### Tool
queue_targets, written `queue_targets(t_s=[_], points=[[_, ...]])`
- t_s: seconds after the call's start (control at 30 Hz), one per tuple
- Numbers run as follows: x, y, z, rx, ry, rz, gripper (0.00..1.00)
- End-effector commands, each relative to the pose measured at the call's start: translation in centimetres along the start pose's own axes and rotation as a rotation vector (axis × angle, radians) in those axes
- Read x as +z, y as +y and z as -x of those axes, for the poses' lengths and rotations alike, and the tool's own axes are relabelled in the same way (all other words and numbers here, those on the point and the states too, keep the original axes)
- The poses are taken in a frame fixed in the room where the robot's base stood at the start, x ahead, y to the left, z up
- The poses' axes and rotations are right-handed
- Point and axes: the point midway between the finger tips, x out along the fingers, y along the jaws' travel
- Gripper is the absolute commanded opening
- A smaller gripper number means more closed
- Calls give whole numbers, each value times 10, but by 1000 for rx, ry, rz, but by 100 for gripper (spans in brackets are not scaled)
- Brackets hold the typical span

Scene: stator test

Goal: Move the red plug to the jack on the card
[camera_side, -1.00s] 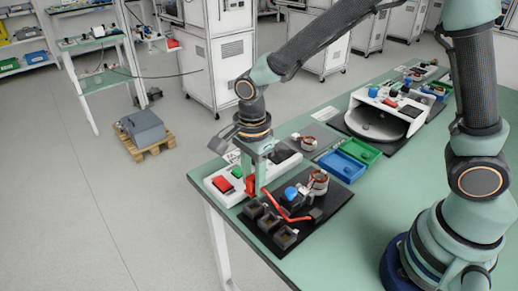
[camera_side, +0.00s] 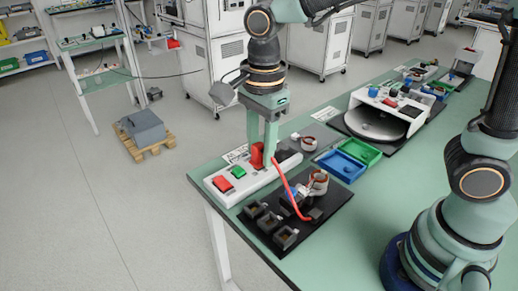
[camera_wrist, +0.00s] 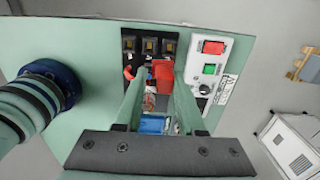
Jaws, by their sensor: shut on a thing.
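My gripper (camera_side: 264,146) points down and is shut on the red plug (camera_side: 257,157), above the white box's (camera_side: 208,188) back part. A red cable (camera_side: 283,185) runs from the plug down to the black mat (camera_side: 336,207). In the wrist view, the red plug (camera_wrist: 163,72) sits between the two fingers of my gripper (camera_wrist: 160,82). Whether the plug touches the box is hard to tell. I cannot single out the card or its jack; a dark panel (camera_side: 288,160) at the box's back end is partly behind the gripper.
The box carries a red button (camera_side: 222,184) and a green button (camera_side: 238,172). Three black blocks (camera_side: 268,222) and a copper-coloured coil (camera_side: 319,180) stand on the mat. A blue tray (camera_side: 341,166) and a green tray (camera_side: 361,151) lie behind. Bare green table lies to the right.

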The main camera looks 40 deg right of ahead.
Motion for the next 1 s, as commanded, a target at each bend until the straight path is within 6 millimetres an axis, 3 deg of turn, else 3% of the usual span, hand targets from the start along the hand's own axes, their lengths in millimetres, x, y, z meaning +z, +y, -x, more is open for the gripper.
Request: queue_targets(t_s=[0.2, 0.4, 1.0], points=[[-1, 44, -49, -22, -14, 4, 0], [-5, 71, -75, -39, -25, 3, 0], [-8, 81, -114, -41, -28, 1, 0]])
